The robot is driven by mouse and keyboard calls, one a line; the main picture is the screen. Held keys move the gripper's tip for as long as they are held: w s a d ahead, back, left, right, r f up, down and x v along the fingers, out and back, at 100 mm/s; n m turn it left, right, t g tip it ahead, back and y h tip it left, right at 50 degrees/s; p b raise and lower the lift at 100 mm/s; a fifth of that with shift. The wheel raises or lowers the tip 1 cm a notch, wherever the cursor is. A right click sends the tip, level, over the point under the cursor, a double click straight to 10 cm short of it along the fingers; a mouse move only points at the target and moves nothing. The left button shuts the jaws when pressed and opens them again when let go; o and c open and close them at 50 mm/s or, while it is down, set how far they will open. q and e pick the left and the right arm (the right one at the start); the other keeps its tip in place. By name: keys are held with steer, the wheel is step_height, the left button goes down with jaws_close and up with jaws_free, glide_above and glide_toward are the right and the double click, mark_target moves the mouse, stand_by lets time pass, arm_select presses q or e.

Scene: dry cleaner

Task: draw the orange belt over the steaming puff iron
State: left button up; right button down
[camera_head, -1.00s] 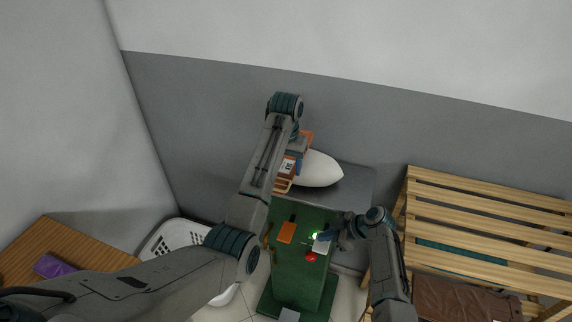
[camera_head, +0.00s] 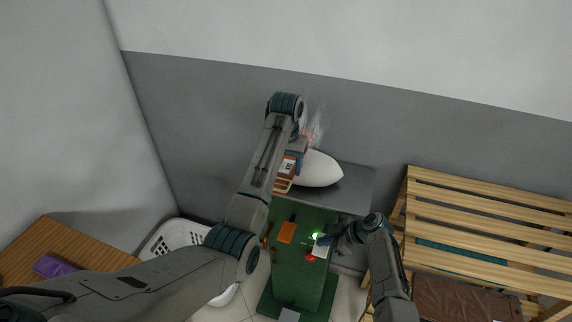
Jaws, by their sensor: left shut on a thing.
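The white puff iron (camera_head: 318,169) is an egg-shaped form on a grey top above a green cabinet. Steam (camera_head: 316,125) rises behind and above it. My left gripper (camera_head: 291,167) is at the puff iron's left side, shut on the orange belt (camera_head: 283,186); the belt shows partly beside the gripper, and the arm hides much of it. My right gripper (camera_head: 323,242) is at the green cabinet's front, by a glowing green light (camera_head: 316,236) and a red button (camera_head: 311,258). Whether its fingers are open or shut is unclear.
The green cabinet (camera_head: 290,270) carries an orange plate (camera_head: 287,232). A slatted wooden rack (camera_head: 480,215) stands close on the right. A white laundry basket (camera_head: 178,236) and a wooden table (camera_head: 85,240) with a purple folded item (camera_head: 55,266) are on the left.

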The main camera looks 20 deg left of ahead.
mark_target(291, 160)
arm_select(q)
steer(key=shift+f, duration=1.15)
arm_select(e)
steer(key=shift+s+f, duration=0.1)
steer(key=shift+s, duration=0.05)
stand_by(0.7)
arm_select(q)
steer(key=shift+w+d, duration=0.1)
steer(key=shift+w, duration=2.8)
steer(key=shift+s, duration=0.25)
steer(key=shift+s+f, duration=0.1)
steer(key=shift+s, duration=2.65)
arm_select(e)
step_height(291, 160, up, 7)
